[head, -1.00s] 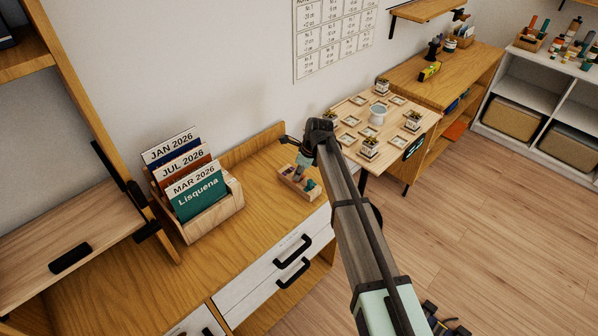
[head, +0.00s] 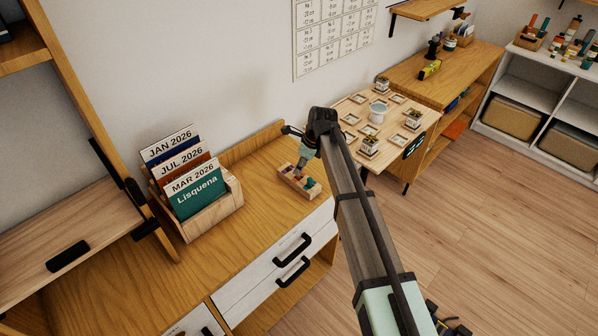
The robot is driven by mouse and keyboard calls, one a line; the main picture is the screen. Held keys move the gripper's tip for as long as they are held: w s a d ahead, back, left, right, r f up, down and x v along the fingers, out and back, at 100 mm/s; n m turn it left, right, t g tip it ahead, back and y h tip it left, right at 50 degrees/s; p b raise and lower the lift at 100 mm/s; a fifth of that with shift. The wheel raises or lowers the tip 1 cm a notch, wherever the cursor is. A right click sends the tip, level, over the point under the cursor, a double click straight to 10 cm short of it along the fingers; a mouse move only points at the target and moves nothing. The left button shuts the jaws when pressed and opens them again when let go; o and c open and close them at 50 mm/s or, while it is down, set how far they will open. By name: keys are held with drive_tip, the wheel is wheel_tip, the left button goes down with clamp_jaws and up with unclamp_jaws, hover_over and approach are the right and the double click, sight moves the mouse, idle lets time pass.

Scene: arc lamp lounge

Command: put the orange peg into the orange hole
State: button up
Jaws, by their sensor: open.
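A small wooden peg block (head: 287,178) sits on the wooden desk near its right end, in the head view. Several small coloured pegs show in or on it, with reddish, dark and teal tones. They are too small to tell which one is the orange peg, and I cannot make out the orange hole. My gripper (head: 302,169) points down at the block from above, close over its pegs. It is open. Its fingers are tiny in this view, and I cannot tell whether they touch or surround a peg.
A wooden file holder (head: 215,213) with dated folders stands left of the block on the desk (head: 155,275). A table with small potted plants (head: 369,147) lies beyond my arm to the right. The desk between holder and block is clear.

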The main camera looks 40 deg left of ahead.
drive_tip(key=s+b+v, duration=0.1)
drive_tip(key=b+v, duration=0.1)
drive_tip(key=v, duration=0.7)
drive_tip(key=w+d+f+n+h, duration=0.1)
drive_tip(key=w+d+f+n, duration=0.2)
drive_tip(key=d+f, duration=1.5)
drive_tip(key=s+d+f+n+g+h, duration=0.1)
drive_tip(key=s+d+f+n, duration=0.15)
drive_tip(key=d+f, duration=0.65)
drive_tip(key=s+d+f+n+g+h, duration=0.1)
drive_tip(key=s+d+f, duration=0.3)
drive_tip(key=d+f, duration=0.5)
drive_tip(key=s+d+f+n+g, duration=0.1)
drive_tip(key=s+d+f+n, duration=0.15)
drive_tip(key=s+d, duration=0.55)
drive_tip(key=s+d+f+n, duration=0.1)
drive_tip(key=s+d+f, duration=0.4)
drive_tip(key=d, duration=0.5)
drive_tip(key=s+d+f+n+g, duration=0.1)
drive_tip(key=s+d, duration=0.3)
drive_tip(key=s, duration=0.6)
drive_tip(key=s+d+n+g, duration=0.1)
drive_tip(key=s+d+n, duration=0.2)
drive_tip(key=s, duration=0.7)
drive_tip(key=shift+s+d+f+n+g, duration=0.25)
drive_tip(key=shift+d+f+n+g, duration=0.15)
drive_tip(key=shift+d, duration=0.7)
